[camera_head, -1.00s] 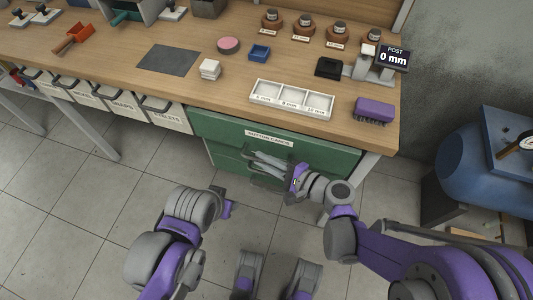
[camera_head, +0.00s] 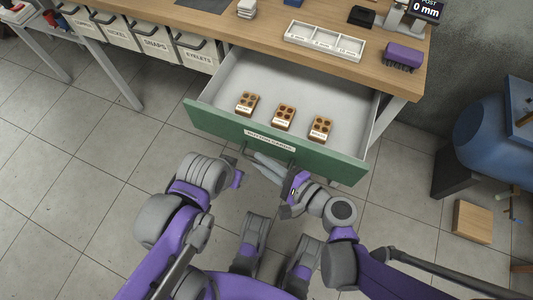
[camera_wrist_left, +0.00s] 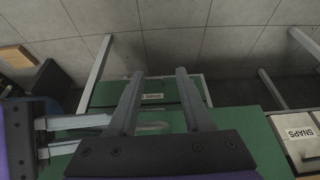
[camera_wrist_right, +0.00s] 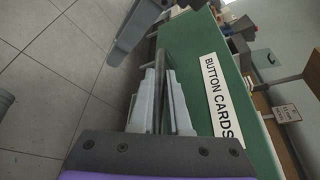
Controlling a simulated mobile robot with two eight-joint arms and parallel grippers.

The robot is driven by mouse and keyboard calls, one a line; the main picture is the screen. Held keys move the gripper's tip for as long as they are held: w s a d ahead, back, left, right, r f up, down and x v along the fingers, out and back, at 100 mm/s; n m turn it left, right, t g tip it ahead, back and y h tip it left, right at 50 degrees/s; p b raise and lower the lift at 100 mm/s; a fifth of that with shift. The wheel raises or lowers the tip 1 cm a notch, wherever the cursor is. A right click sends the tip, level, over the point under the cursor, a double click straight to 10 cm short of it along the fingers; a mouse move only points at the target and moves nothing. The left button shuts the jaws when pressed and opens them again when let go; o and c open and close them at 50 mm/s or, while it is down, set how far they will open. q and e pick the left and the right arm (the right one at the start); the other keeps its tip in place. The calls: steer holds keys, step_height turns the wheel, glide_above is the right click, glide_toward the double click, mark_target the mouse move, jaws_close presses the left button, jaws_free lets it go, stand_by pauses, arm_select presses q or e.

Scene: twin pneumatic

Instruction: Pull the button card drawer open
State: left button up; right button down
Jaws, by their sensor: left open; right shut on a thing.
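The button card drawer (camera_head: 330,163) stands well open, its green front level and pulled out from under the bench. Its "BUTTON CARDS" label (camera_head: 270,141) faces me and shows large in the right wrist view (camera_wrist_right: 217,97). Three brown cards with round spots (camera_head: 284,117) lie inside on the pale drawer floor. My right gripper (camera_head: 268,165) is shut on the drawer's dark handle (camera_wrist_right: 159,75), in front of the green face. My left gripper (camera_wrist_left: 160,73) is open and empty; in the left wrist view green panels and a small label lie beyond its fingers.
The wooden bench top (camera_head: 265,35) carries a white three-part tray (camera_head: 325,41) and a purple brush (camera_head: 403,56). Labelled bins (camera_head: 199,58) hang left of the drawer. A blue tank (camera_head: 490,125) stands at the right. The tiled floor ahead is mostly clear.

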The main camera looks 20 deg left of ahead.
steer(key=shift+s, duration=0.3)
steer(key=c, duration=0.9)
jaws_free()
steer(key=p+v, duration=0.1)
steer(key=v, duration=0.9)
steer(key=shift+s+d+r, duration=0.1)
steer(key=shift+d, duration=0.25)
